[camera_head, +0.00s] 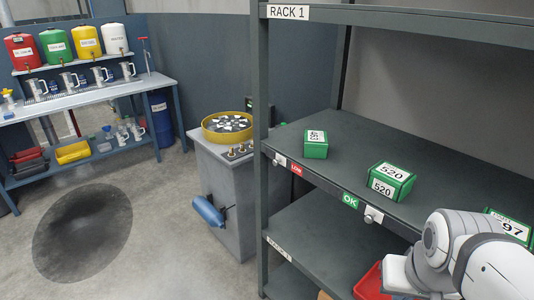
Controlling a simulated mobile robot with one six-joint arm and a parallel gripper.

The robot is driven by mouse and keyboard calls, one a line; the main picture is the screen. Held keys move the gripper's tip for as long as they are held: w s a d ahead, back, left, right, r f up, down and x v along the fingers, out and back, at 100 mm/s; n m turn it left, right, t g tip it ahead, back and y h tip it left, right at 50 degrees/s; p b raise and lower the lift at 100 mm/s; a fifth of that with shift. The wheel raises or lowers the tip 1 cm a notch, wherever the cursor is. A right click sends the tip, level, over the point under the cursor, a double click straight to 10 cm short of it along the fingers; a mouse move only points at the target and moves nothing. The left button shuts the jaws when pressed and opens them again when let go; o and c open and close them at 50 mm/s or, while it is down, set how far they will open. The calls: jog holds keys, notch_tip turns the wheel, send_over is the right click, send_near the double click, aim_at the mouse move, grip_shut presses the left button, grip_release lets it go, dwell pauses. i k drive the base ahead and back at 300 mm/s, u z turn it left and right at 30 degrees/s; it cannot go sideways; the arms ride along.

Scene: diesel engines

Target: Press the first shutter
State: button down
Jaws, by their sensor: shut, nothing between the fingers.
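No part is clearly marked as a shutter. The front edge of the rack's middle shelf (325,185) carries a small pale plate with a knob (280,160) beside a red LOW label (297,169). Farther right on that edge, a similar knobbed plate (373,215) sits beside a green OK label (350,201). I cannot tell which is the first shutter. My white arm reaches in at the lower right, in front of the shelf's right part. My gripper's fingers do not show.
Green boxes (316,144), (391,182) and (510,226) stand on the middle shelf. A red bin (371,284) is below, near my arm. A grey cabinet with a yellow-rimmed round tray (227,126) stands left of the rack. Floor at left is open, with a dark patch (82,232).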

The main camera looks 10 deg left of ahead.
aim_at(279, 159)
jog(key=u, duration=0.7)
jog(key=k, duration=1.05)
jog(key=u, duration=0.4)
jog(key=i, duration=1.45)
jog(key=z, duration=0.5)
jog(key=i, duration=0.7)
